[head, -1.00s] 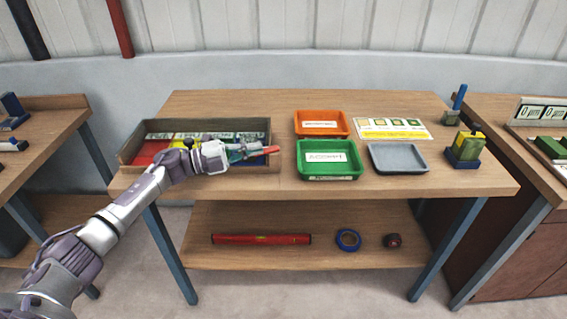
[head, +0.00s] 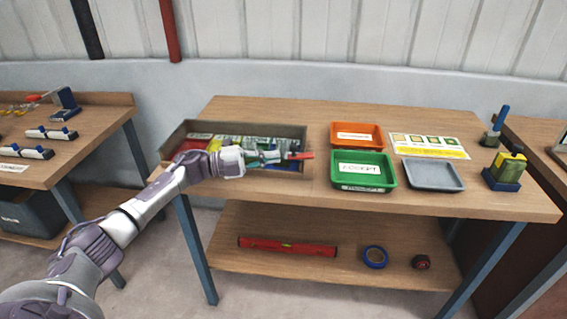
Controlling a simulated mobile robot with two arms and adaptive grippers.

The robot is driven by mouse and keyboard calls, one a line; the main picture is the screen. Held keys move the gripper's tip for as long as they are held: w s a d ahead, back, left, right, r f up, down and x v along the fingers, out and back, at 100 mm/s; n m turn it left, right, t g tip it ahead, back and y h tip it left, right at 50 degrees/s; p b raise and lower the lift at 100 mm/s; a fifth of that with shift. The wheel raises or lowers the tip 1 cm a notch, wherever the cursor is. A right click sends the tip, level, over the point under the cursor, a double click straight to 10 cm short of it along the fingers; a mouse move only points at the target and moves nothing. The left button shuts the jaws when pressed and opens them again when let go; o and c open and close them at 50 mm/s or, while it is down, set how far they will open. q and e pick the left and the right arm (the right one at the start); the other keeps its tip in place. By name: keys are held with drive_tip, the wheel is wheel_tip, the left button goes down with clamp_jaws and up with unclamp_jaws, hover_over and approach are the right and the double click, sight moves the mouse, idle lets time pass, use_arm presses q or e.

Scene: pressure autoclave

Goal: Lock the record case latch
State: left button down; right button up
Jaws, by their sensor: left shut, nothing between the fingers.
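My left gripper (head: 292,156) reaches in from the left and is shut, with red at its tip. It is over the front right part of an open grey-brown tray (head: 297,134) holding coloured cards. The arm hides part of the tray's front and contents. I cannot tell whether the gripper touches the tray. No record case or latch can be made out for sure. My right gripper is not in view.
On the table (head: 300,200) stand an orange tray (head: 372,146), a green tray (head: 361,186), a grey tray (head: 432,188), a coloured card (head: 427,154) and a yellow-topped block (head: 505,175). The left bench (head: 90,163) holds small devices. A red level (head: 287,247) lies on the lower shelf.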

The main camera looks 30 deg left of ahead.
use_arm(q)
drive_tip(key=shift+s+a+b, duration=0.2)
drive_tip(key=shift+a+b, duration=0.15)
drive_tip(key=shift+a, duration=1)
drive_tip(key=shift+s+a+b, duration=0.2)
drive_tip(key=shift+a+b, duration=0.15)
drive_tip(key=shift+a, duration=1)
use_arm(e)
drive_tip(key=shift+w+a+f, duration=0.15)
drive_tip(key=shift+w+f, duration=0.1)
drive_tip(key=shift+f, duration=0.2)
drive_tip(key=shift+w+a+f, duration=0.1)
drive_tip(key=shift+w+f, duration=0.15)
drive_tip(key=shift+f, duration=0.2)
